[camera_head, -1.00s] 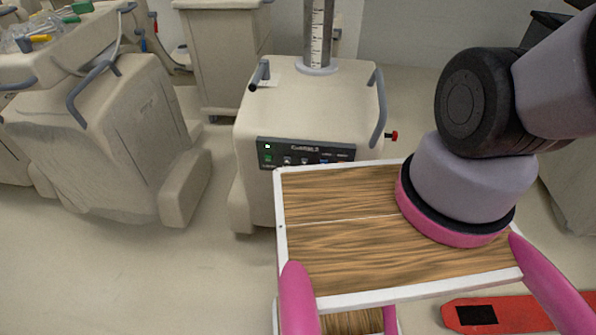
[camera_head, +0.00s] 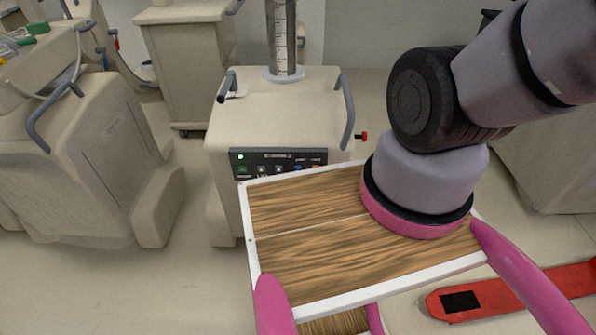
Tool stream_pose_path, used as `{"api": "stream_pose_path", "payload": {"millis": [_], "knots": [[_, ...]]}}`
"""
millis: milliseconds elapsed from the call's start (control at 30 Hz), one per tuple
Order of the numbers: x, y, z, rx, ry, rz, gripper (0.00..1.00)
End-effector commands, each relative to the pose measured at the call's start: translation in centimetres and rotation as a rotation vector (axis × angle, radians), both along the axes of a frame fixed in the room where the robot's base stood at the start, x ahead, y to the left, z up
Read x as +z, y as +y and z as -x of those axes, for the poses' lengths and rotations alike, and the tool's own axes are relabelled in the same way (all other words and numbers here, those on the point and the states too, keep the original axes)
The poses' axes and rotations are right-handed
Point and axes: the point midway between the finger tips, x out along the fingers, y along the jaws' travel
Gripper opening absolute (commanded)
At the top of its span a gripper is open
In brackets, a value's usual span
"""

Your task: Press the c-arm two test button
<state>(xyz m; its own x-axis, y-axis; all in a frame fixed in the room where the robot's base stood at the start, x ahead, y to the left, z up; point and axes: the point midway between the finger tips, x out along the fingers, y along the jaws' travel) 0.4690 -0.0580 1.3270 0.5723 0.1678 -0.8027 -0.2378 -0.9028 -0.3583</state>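A beige covered cart (camera_head: 280,112) stands ahead of me with a tall scaled column on its top. Its dark control panel (camera_head: 310,158) faces me, with blurred writing that seems to name a C-arm. A small green light (camera_head: 241,156) glows at the panel's left. A row of small buttons lies along the panel, with a green one (camera_head: 243,169) at the left and a blue one toward the right. I cannot read which is the test button. My wooden-topped body part and arm sit in front, very close to the panel's lower edge. My gripper is out of view.
Another covered cart (camera_head: 75,160) stands at the left, and a beige cabinet (camera_head: 185,65) behind. A red knob (camera_head: 363,136) sticks out at the main cart's right side. A red flat piece (camera_head: 550,286) lies low at the right. The floor at lower left is clear.

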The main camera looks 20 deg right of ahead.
Motion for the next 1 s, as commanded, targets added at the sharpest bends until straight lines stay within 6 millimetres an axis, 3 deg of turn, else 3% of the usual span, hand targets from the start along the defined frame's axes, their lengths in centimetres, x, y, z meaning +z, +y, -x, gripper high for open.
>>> {"api": "stream_pose_path", "payload": {"millis": [33, 100, 167, 1000], "knots": [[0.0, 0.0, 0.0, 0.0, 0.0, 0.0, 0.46], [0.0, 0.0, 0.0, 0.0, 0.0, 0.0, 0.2], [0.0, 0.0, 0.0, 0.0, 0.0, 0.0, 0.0], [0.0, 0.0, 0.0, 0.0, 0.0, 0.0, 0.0]]}}
